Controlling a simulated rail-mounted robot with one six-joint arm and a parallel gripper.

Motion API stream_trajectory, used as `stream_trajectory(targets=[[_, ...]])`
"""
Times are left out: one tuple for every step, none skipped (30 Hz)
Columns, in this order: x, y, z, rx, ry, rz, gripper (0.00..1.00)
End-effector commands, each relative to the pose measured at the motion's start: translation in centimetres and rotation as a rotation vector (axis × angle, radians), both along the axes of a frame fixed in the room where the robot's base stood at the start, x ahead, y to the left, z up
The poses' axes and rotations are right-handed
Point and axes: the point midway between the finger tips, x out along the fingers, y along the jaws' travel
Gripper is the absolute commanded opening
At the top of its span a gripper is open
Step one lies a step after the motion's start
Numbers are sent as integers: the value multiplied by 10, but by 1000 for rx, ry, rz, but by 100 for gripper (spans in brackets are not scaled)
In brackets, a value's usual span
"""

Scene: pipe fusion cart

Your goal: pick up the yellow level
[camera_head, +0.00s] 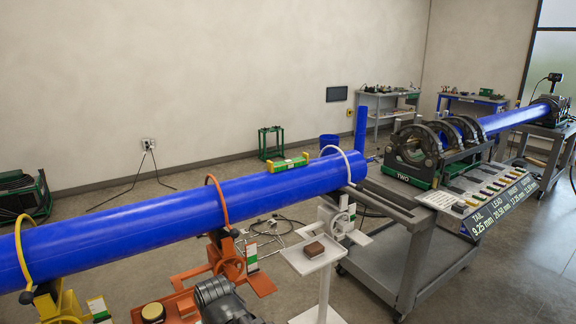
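The yellow level (287,163) lies on top of the long blue pipe (180,207), between the orange strap and the white strap. It is a short yellow bar with green parts and lies along the pipe. Dark grey rounded links of my arm show at the bottom edge, in front of the pipe and well short of the level. My gripper is not in view, so its opening and anything in it are hidden.
Yellow (50,302), orange (228,262) and white (337,215) stands with straps hold the pipe. A white pedestal (312,256) bears a brown block. Space above the level is clear.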

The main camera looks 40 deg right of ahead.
Motion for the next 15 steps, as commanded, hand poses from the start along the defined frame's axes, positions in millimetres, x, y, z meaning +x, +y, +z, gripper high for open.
stream_trajectory(targets=[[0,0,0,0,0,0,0],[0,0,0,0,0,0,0],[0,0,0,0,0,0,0],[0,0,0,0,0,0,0],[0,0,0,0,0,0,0],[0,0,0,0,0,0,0],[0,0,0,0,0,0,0],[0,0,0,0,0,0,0],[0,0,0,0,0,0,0],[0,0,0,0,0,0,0],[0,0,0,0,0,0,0],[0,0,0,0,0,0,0],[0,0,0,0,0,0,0],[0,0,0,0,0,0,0],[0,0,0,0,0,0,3]])
